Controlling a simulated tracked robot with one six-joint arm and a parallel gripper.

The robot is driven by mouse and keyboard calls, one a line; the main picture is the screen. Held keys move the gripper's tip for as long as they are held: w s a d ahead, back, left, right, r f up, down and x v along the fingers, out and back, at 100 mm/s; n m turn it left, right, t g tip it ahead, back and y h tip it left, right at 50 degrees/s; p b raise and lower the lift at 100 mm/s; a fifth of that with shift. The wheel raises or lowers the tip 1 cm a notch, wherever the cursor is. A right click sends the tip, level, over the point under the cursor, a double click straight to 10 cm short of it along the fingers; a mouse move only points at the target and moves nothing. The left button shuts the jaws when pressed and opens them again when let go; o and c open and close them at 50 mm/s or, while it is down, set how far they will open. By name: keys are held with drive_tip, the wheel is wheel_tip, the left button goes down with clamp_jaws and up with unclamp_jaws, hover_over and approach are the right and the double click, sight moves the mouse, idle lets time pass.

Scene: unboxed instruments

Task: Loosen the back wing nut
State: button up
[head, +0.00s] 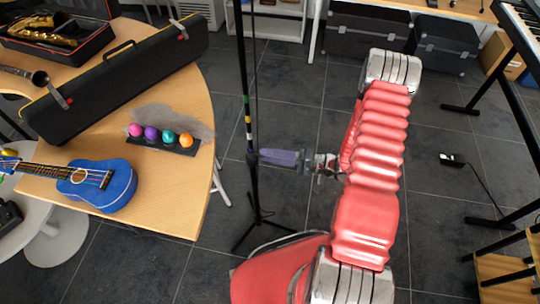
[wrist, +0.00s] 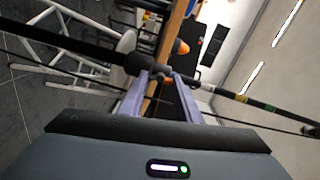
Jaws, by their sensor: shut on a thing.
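A black stand pole (head: 244,95) rises from a tripod base (head: 262,222) on the floor. My gripper (head: 262,156), with purple-grey fingers, reaches the pole from the right at a dark collar. In the wrist view the pole runs slantwise across the picture, and the collar (wrist: 143,63) is just beyond the fingertips. My gripper (wrist: 160,80) is shut on a small dark wing nut (wrist: 161,70) at this collar. The fingers hide most of the nut, so its wing angle cannot be told. In the head view the nut cannot be made out.
A wooden table (head: 190,205) at left bears a blue ukulele (head: 100,187), several coloured egg shakers (head: 151,133) and a long black case (head: 120,80). A keyboard stand (head: 500,105) is at right.

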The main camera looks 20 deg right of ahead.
drive_tip(key=n, duration=0.6)
drive_tip(key=shift+s+f, duration=0.1)
drive_tip(key=shift+f, duration=0.2)
idle(0.3)
drive_tip(key=o, duration=1.1)
drive_tip(key=shift+r, duration=0.1)
drive_tip(key=shift+c, duration=0.2)
drive_tip(key=v, duration=1.3)
drive_tip(key=shift+s+d, duration=0.2)
drive_tip(key=shift+d, duration=0.1)
drive_tip(key=shift+c, duration=0.3)
